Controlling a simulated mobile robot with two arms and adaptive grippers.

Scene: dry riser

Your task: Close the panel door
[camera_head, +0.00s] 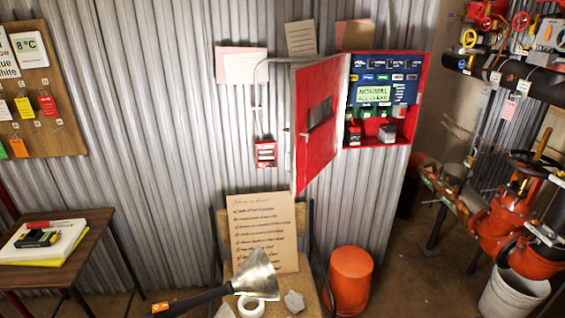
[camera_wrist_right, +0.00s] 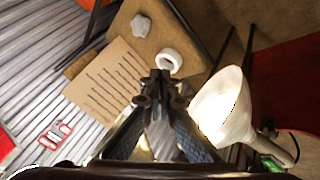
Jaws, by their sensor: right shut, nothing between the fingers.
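The red panel door (camera_head: 318,124) stands swung open on the left side of the red panel box (camera_head: 420,100), angled out into the room. It has a dark window slot and a small latch on its left edge. The box interior shows a blue control face with a green display (camera_head: 374,94) reading "NORMAL". My right gripper (camera_wrist_right: 155,82) shows in the right wrist view, its fingers together and empty, over the chair area. It is apart from the door and is not seen in the head view. My left gripper is in neither view.
A red call point (camera_head: 266,154) is on the wall. An orange bin (camera_head: 350,278) and red pipework (camera_head: 500,215) stand right.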

